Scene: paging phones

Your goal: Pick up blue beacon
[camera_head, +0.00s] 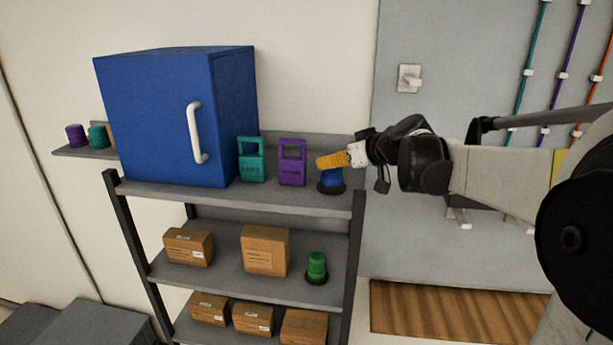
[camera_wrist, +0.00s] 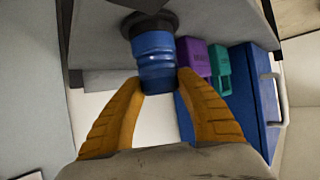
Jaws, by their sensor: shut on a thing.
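The blue beacon (camera_head: 331,180) stands on its black base on the shelf's top board, near the right end. In the wrist view the beacon (camera_wrist: 156,55) sits between the orange fingertips of my gripper (camera_wrist: 160,82). In the head view my gripper (camera_head: 333,160) reaches in from the right, its orange finger covering the upper part of the beacon. The gripper is shut on the beacon. The base appears to be still on the board; I cannot tell of any gap beneath it.
A purple holder (camera_head: 292,164) and a teal holder (camera_head: 251,160) stand left of the beacon, beside a blue cabinet (camera_head: 160,120). A green beacon (camera_head: 317,268) and cardboard boxes (camera_head: 265,250) are on the middle shelf. A wall switch (camera_head: 409,77) is behind my arm.

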